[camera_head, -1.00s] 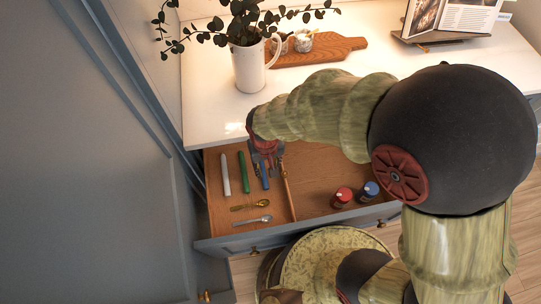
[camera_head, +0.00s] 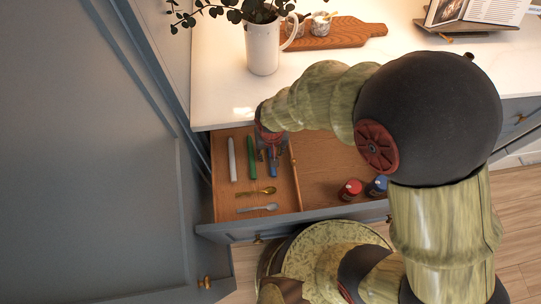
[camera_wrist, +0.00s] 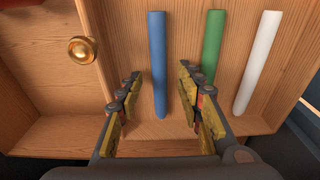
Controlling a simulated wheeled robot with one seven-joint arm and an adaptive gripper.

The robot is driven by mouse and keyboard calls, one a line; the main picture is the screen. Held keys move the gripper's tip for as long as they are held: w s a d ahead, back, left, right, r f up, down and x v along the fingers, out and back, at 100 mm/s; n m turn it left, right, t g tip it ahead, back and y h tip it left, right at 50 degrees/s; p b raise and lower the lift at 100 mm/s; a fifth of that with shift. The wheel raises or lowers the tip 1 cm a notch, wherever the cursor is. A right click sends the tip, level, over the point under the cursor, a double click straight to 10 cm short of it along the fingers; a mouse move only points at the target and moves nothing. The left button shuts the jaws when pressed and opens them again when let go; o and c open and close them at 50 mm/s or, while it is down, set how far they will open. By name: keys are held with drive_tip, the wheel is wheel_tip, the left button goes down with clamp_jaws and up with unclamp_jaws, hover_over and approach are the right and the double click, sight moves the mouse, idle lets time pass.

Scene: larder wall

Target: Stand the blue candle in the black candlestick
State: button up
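The blue candle (camera_wrist: 157,62) lies in the open drawer; it also shows in the head view (camera_head: 272,165), partly hidden by my arm's end. My gripper (camera_wrist: 160,76) is open, with one finger on each side of the blue candle in the wrist view. I cannot tell whether the fingers touch it. In the head view my gripper (camera_head: 272,140) is over the back of the left compartment and mostly hidden. I cannot see a black candlestick in any view.
A green candle (camera_head: 252,158) and a white candle (camera_head: 232,160) lie beside the blue one. A gold spoon (camera_head: 256,192) and a silver spoon (camera_head: 258,208) lie in front. A wooden divider (camera_head: 296,180) runs to the right. A white jug (camera_head: 262,50) stands on the counter.

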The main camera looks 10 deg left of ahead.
drive_tip(key=shift+f, duration=0.45)
drive_tip(key=shift+r, duration=0.1)
drive_tip(key=shift+c, duration=0.9)
drive_tip(key=c, duration=0.8)
